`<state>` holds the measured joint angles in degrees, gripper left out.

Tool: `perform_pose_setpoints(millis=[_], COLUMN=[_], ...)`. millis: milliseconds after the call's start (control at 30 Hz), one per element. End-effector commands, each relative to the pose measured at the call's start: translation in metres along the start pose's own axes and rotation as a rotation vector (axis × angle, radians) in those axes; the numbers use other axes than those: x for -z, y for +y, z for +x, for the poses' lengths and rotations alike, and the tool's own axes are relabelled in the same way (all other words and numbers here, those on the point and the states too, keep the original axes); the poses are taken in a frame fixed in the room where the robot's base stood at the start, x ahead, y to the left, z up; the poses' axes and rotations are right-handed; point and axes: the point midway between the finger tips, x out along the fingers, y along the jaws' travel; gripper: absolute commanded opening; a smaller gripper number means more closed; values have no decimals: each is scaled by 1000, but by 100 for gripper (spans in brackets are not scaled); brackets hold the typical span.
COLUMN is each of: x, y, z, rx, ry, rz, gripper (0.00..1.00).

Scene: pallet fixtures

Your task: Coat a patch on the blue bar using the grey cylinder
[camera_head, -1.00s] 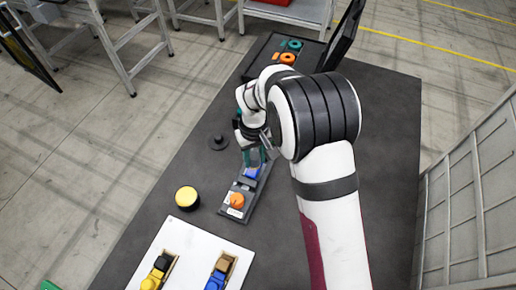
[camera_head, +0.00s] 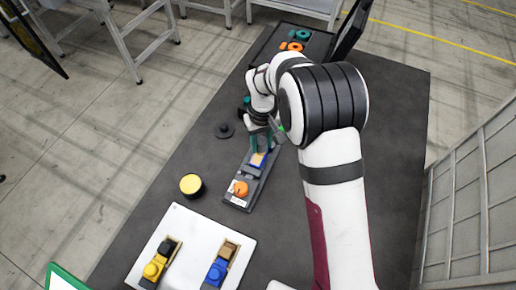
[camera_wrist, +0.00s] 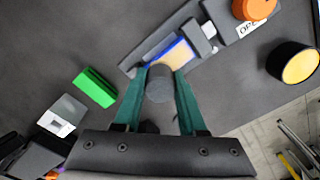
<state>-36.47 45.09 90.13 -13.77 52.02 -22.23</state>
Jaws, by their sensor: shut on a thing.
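The blue bar (camera_head: 254,164) lies in a grey fixture on the dark table, with a cream patch on its top. In the wrist view the blue bar (camera_wrist: 155,48) shows as a blue edge around the cream patch (camera_wrist: 176,56). My gripper (camera_wrist: 160,78) is shut on the grey cylinder (camera_wrist: 159,86), held between its two teal fingers. The cylinder's end is over or against the near edge of the cream patch; I cannot tell whether they touch. In the head view my gripper (camera_head: 259,141) is just above the bar's far end, and the cylinder is hidden.
The fixture bears an orange knob (camera_head: 240,188). A yellow-topped black cylinder (camera_head: 191,185) and a black knob (camera_head: 224,130) stand to the left. A white board (camera_head: 180,230) is in front. A green block (camera_wrist: 94,87) lies beside the gripper. A black tray (camera_head: 270,45) is behind.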

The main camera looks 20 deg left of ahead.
Motion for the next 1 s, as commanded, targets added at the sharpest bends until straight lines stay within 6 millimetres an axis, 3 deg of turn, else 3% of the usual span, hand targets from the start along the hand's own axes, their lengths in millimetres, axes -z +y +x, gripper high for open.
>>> perform_pose_setpoints(millis=[267,367,1000], x=[16,16,16], y=[16,16,16], z=[-2,-20,-75], rx=[0,0,0], ry=[1,4,2], rz=[1,0,1], gripper=[0,0,0])
